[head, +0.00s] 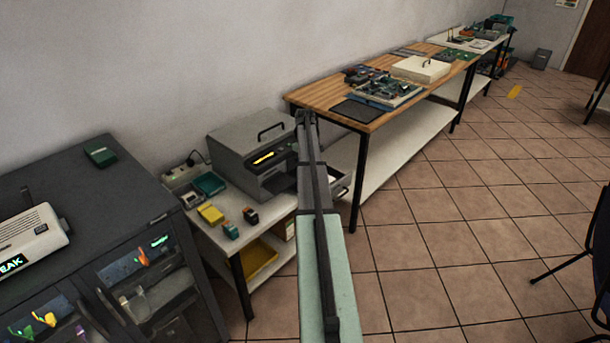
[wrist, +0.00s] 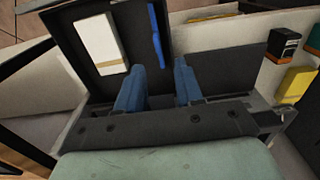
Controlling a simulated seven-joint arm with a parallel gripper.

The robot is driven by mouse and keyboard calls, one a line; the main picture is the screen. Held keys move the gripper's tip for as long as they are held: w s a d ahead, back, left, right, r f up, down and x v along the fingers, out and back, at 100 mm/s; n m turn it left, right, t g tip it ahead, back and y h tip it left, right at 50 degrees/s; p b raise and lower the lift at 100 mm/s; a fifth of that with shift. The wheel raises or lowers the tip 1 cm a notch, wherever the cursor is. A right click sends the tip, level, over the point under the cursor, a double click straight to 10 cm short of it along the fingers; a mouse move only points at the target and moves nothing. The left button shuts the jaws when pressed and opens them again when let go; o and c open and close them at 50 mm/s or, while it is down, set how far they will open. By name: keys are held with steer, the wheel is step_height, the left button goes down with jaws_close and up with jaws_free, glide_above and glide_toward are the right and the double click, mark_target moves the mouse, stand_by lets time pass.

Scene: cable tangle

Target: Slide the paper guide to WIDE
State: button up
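In the wrist view, a dark tray (wrist: 72,22) holds a white paper stack (wrist: 97,42). The blue upright strip (wrist: 157,35) beside the paper looks like the paper guide. My gripper (wrist: 159,68) has two blue fingers spread apart with nothing between them. The strip lies just beyond the gap between the fingertips; I cannot tell the exact distance. No WIDE marking is readable. In the head view, the grey printer-like machine (head: 238,142) stands on a white table, its tray (head: 341,187) partly hidden behind my arm. My gripper's fingertips are not clear there.
A dark cabinet (head: 150,200) stands at the left. A wooden bench (head: 320,95) with electronics stands behind right. The tiled floor at right is mostly open.

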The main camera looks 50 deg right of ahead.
steer(key=shift+r, duration=2.6)
